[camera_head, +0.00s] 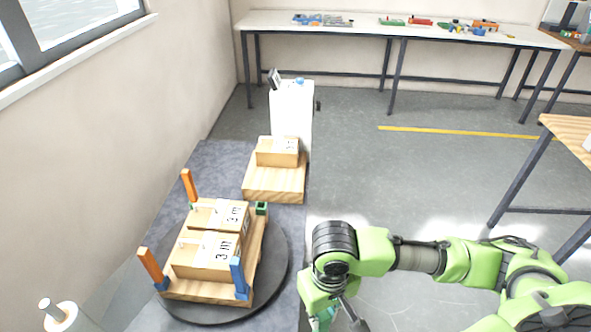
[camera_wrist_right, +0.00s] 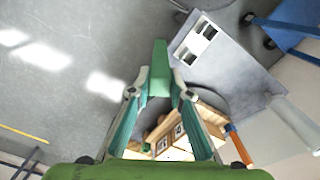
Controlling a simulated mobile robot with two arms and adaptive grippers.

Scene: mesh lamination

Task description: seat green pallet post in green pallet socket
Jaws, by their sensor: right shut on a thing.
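The green pallet post (camera_wrist_right: 158,68) is between the fingertips of my right gripper (camera_wrist_right: 158,92) in the right wrist view, and the gripper is shut on it. In the head view my right gripper (camera_head: 335,314) is at the bottom edge, to the right of the pallet and apart from it, with its fingers partly cut off. The green pallet socket (camera_head: 262,208) is at the back right corner of the wooden pallet (camera_head: 258,245), with no post standing in it. My left gripper is in neither view.
The pallet carries cartons (camera_head: 208,255), orange posts (camera_head: 150,264) at its left corners and a blue post (camera_head: 239,277) at the front right. It sits on a dark round turntable (camera_head: 281,267). Behind stands a smaller pallet (camera_head: 275,184) with a carton. Open floor lies to the right.

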